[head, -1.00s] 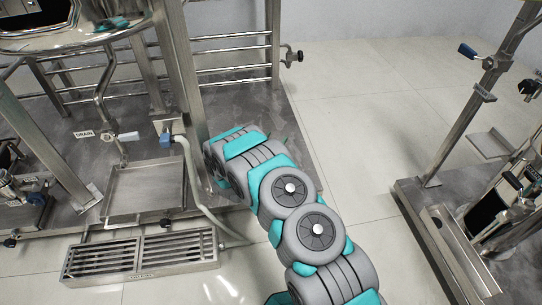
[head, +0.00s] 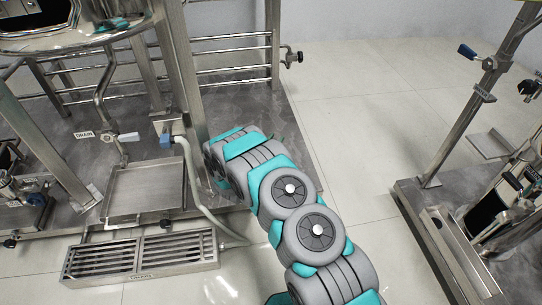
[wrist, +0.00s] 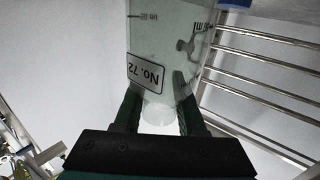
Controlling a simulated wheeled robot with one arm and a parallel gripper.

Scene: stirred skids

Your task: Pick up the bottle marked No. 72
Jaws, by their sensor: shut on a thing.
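A clear, pale bottle (wrist: 165,50) with the label "No. 72" (wrist: 146,74) fills the upper middle of the wrist view, where the label reads upside down. Its narrower whitish end (wrist: 157,110) sits between the fingers. My gripper (wrist: 158,108) is shut on the bottle, with one dark finger on each side. A blue piece (wrist: 235,3) shows at the top edge, beside the bottle. In the head view my arm reaches toward the left skid, and its far end with the gripper and bottle is hidden.
The left skid has steel posts, rails (head: 235,58), a tray (head: 146,190) and a hose (head: 195,190). A floor drain grate (head: 140,258) lies in front. Another skid (head: 440,230) stands at right. Pale floor (head: 355,120) between the skids is clear.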

